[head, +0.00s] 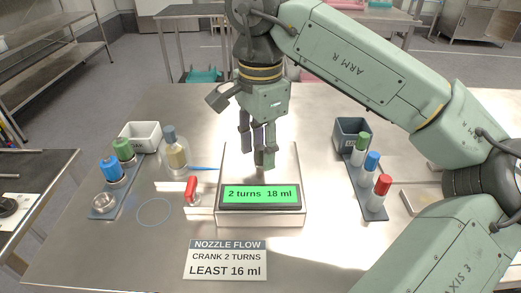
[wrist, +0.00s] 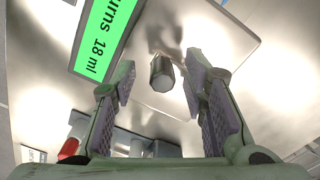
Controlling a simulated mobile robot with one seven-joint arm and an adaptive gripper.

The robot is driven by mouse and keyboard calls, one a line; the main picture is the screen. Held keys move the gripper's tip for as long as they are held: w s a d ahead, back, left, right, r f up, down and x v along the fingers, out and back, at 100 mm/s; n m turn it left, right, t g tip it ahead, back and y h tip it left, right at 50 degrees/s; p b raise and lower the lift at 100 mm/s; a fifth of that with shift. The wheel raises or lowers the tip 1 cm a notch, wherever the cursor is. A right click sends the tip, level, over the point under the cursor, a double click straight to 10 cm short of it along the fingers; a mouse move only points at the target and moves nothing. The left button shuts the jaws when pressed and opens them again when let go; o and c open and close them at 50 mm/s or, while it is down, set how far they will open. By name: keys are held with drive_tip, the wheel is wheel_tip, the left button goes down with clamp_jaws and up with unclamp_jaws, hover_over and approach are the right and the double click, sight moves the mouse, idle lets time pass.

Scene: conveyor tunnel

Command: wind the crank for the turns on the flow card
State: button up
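The flow card (head: 225,258) lies at the front of the table and reads "NOZZLE FLOW, CRANK 2 TURNS, LEAST 16 ml". A green display (head: 260,194) on the front of the pale machine reads "2 turns 18 ml"; part of it shows in the wrist view (wrist: 103,37). My gripper (head: 257,150) points down over the machine, behind the display. In the wrist view my gripper (wrist: 159,78) is open. A short metal knob (wrist: 162,74), seemingly the crank's handle, shows between the fingers, with a gap on both sides. The head view hides it behind my gripper.
A red-handled part (head: 191,190) and a blue nozzle-like tip (head: 205,168) stand left of the machine, near a glass bottle (head: 175,155). Racks of capped containers flank it: left (head: 103,212), right (head: 362,195). White (head: 140,136) and dark (head: 352,130) bins stand behind them.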

wheel_tip(320, 180, up, 6)
drive_tip(key=p, duration=0.3)
drive_tip(key=shift+p, duration=0.4)
drive_tip(key=shift+f, duration=0.1)
